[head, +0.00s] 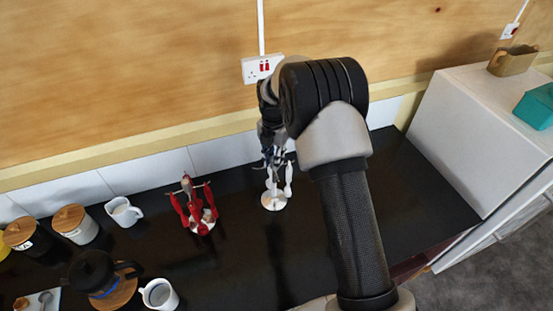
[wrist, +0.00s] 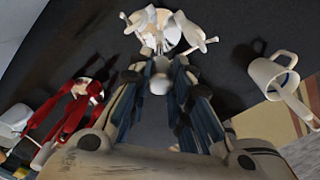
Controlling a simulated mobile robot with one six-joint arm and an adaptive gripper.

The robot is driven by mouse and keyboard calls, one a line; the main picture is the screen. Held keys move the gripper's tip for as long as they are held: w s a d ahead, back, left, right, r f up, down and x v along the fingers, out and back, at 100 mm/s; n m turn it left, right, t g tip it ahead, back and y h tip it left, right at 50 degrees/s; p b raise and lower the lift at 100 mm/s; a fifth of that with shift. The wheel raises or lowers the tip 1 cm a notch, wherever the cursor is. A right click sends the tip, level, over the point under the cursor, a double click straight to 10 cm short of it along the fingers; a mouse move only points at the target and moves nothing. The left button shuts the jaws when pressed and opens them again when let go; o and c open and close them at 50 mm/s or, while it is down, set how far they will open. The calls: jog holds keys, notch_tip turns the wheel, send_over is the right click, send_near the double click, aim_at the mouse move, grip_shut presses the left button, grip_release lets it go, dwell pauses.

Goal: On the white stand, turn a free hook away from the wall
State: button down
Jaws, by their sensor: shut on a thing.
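The white stand (head: 273,201) is upright on the black counter near the wall, with its round base and a white hanging piece visible on its right side. In the wrist view the white stand (wrist: 165,35) is seen from above, with white pieces hanging around it. My gripper (head: 272,155) is over the top of the stand, partly hidden by my arm. In the wrist view my gripper (wrist: 159,70) has its fingers on either side of the stand's white rounded top. Which hooks are free is too small to tell.
A red stand (head: 200,222) with red pieces is to the left. White mugs (head: 122,212) and (head: 159,294), a French press (head: 95,275) and canisters (head: 75,225) are further left. A white cabinet (head: 485,135) is at right. The counter right of the stand looks clear.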

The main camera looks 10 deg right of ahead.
jog(key=shift+n, duration=0.7)
jog(key=c, duration=1.4)
grip_release()
notch_tip(320, 180, up, 12)
jog(key=shift+r, duration=0.1)
